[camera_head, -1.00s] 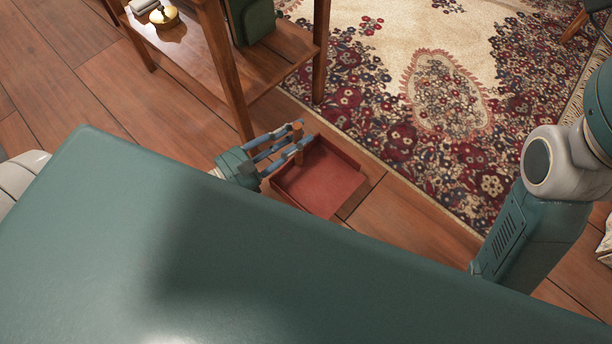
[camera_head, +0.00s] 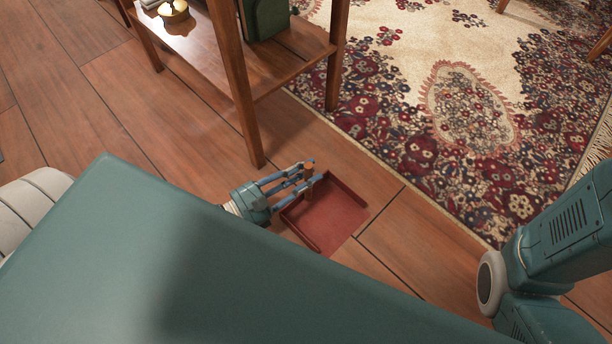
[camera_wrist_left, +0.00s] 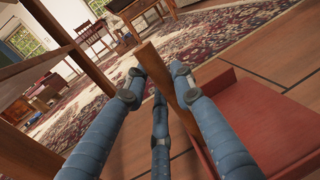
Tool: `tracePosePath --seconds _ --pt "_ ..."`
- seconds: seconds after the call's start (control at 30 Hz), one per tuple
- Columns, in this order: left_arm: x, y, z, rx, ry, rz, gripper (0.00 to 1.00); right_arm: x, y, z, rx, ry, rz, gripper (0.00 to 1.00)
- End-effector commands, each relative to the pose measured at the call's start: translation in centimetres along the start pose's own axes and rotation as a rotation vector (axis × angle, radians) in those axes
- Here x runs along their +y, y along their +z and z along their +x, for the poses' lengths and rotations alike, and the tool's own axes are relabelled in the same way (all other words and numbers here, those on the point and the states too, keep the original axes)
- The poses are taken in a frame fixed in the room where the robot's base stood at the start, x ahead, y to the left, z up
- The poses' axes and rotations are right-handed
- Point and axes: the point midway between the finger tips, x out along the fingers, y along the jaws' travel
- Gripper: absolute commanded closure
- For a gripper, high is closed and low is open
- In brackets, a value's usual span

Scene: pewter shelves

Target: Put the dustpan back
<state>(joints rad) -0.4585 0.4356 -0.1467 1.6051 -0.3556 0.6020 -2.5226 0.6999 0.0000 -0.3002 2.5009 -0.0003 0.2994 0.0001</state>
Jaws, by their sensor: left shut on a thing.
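The red dustpan (camera_head: 335,214) shows in the head view just past the edge of my own teal body, above or on the wooden floor; I cannot tell which. My left gripper (camera_head: 309,172) is shut on its wooden handle. In the left wrist view my left gripper's blue fingers (camera_wrist_left: 158,92) close around the brown handle (camera_wrist_left: 165,75), and the red pan (camera_wrist_left: 265,125) lies to the right. My right arm shows at the right of the head view, but its gripper is out of view.
A wooden shelf unit (camera_head: 285,62) stands just beyond the gripper, with a leg close by. It holds a green item (camera_head: 265,18) and a small gold bowl (camera_head: 174,12). A patterned rug (camera_head: 440,110) lies to the right. Bare floor (camera_head: 420,245) lies between rug and body.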

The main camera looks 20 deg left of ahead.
Motion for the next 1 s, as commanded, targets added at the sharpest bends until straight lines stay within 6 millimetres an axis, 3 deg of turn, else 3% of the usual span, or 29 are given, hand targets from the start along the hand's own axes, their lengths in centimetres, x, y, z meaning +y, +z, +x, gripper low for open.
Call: tracePosePath --seconds 0.3,0.33,0.4,0.77,1.0 --pt "0.0 -0.1 0.0 -0.002 0.0 -0.001 1.0 -0.1 -0.1 -0.1 0.002 -0.001 0.0 0.31" --pt "0.0 -0.1 0.0 0.001 0.0 0.0 0.7 0.0 -0.1 0.0 0.002 -0.001 0.0 0.31" --pt "0.0 -0.1 0.0 0.001 0.0 0.0 0.57 0.0 -0.1 0.0 0.002 -0.001 0.0 0.31" --pt "0.0 0.3 -0.1 0.002 0.0 0.0 0.57 0.1 0.1 0.4 0.001 -0.001 0.0 0.31" --pt "0.0 0.5 -4.2 0.006 0.002 -0.002 0.57 0.4 0.7 2.1 0.001 -0.001 0.0 0.31"
